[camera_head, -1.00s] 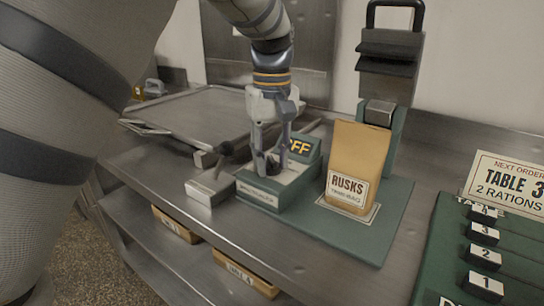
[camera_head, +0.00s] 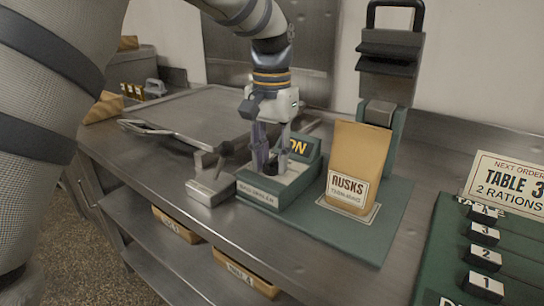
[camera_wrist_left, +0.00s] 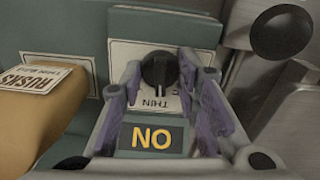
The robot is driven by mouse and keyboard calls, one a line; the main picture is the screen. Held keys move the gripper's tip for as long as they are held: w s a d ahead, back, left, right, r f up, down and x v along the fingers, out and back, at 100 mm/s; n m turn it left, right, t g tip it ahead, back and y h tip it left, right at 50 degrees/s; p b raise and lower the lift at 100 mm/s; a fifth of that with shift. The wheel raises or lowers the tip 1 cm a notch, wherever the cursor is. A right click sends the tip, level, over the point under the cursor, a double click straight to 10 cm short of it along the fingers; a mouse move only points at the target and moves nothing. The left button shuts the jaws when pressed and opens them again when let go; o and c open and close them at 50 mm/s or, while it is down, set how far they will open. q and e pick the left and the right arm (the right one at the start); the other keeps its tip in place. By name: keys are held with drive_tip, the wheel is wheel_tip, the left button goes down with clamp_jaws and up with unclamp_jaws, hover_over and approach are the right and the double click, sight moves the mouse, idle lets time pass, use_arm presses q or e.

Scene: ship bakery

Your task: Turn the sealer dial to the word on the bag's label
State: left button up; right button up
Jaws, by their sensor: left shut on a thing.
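The green sealer box (camera_head: 262,192) stands on the counter with its black dial (camera_wrist_left: 159,70) on the top face. My left gripper (camera_head: 270,160) points down over it, shut on the dial with a finger on each side. In the left wrist view, the dial's pale mark points toward the word THIN (camera_wrist_left: 160,103). The dial's other words are mostly hidden. My right gripper is out of view.
The sealer press (camera_head: 388,65) with a black handle rises behind the bag. A lever with a black knob (camera_head: 226,148) stands left of the box. A large metal tray (camera_head: 190,115) lies behind. A green board (camera_head: 455,255) with numbered blocks and an order sign (camera_head: 508,183) are at right.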

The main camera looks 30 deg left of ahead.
sight(272, 159)
use_arm(q)
drive_tip(key=shift+m, duration=0.6)
drive_tip(key=o, duration=1.2)
drive_tip(key=shift+c, duration=0.2)
wheel_tip(272, 159, up, 12)
